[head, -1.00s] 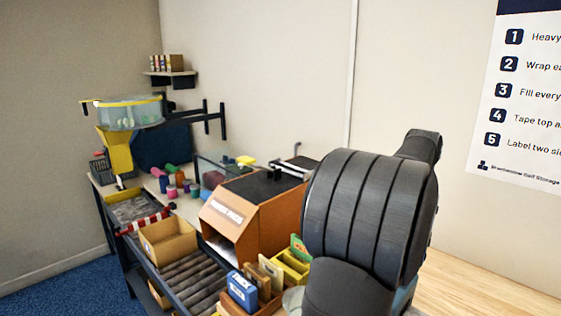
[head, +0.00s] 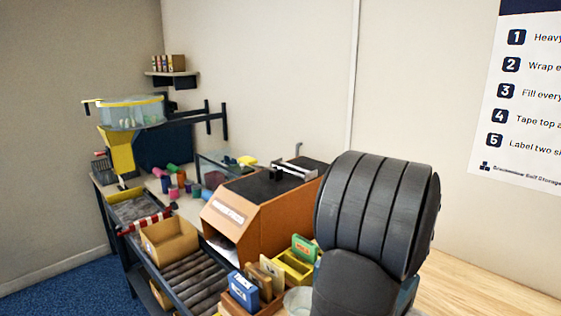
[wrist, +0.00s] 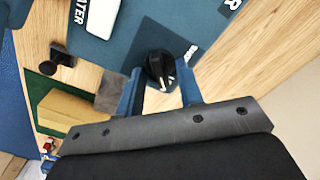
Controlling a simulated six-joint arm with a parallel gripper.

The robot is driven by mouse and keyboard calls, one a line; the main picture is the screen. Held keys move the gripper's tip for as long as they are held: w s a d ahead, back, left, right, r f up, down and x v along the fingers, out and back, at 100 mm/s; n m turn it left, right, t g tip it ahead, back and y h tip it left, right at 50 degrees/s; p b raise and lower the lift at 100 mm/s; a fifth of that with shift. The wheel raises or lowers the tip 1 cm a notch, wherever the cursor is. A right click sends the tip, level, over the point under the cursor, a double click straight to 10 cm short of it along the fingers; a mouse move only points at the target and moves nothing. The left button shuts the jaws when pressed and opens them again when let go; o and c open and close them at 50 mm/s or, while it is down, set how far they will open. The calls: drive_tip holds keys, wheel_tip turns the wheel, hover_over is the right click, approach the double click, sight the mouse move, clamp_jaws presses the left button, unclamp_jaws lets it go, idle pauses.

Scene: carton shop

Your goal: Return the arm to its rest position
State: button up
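My arm (head: 375,220) shows as dark, ribbed links at the right of the head view; my gripper is not visible there. In the wrist view, my gripper (wrist: 160,74) shows two blue fingers beyond a dark screwed plate. The fingers stand apart, with a gap between them. A black knob-like thing (wrist: 160,67) on a dark blue surface shows through the gap; it appears to lie beyond the fingers, and nothing appears gripped.
An orange-brown box (head: 265,215) stands left of my arm, with a yellow bin (head: 293,266) close by. An open carton (head: 168,243) sits on the roller conveyor (head: 195,285). A wooden worktop (head: 490,295) lies at right. The wrist view shows a tan block (wrist: 75,112).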

wheel_tip(320, 180, up, 18)
wheel_tip(320, 180, down, 18)
drive_tip(key=shift+f, duration=0.25)
drive_tip(key=shift+r+n, duration=0.2)
drive_tip(key=shift+n, duration=0.2)
drive_tip(key=n, duration=0.4)
drive_tip(key=shift+n, duration=0.3)
drive_tip(key=n, duration=0.6)
drive_tip(key=shift+n, duration=0.3)
drive_tip(key=m, duration=0.4)
drive_tip(key=shift+m, duration=2.6)
